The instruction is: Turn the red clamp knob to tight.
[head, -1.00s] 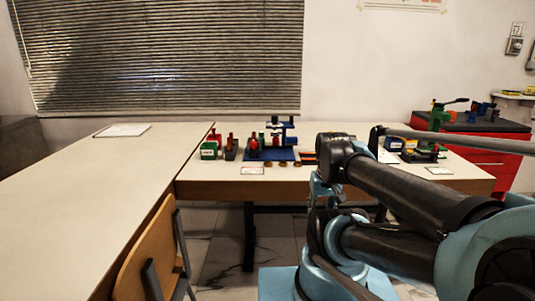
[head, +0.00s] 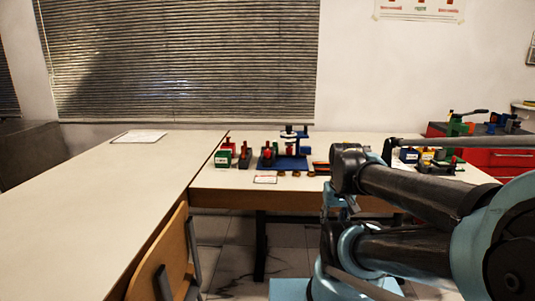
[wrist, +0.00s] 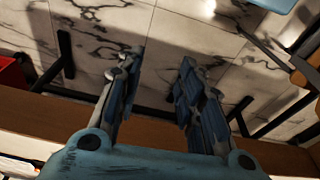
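The red clamp knob (head: 268,154) is a small red shape on the gauge rig, which stands on a blue base (head: 290,163) on the far table. It is too small in the head view to tell how far it is turned. In the wrist view my gripper (wrist: 158,75) has its two fingers apart with nothing between them. It points down over the marble floor by the wooden table edge. The head view shows my arm at the right, and the gripper itself is not clear there. The knob does not show in the wrist view.
A green box (head: 223,158) stands left of the rig. Small brown rings (head: 296,173) and a white card (head: 265,179) lie before it. A green press (head: 457,126) stands at the right on a red cabinet (head: 497,163). A wooden chair (head: 165,260) is at the near left. The left table (head: 90,190) is mostly bare.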

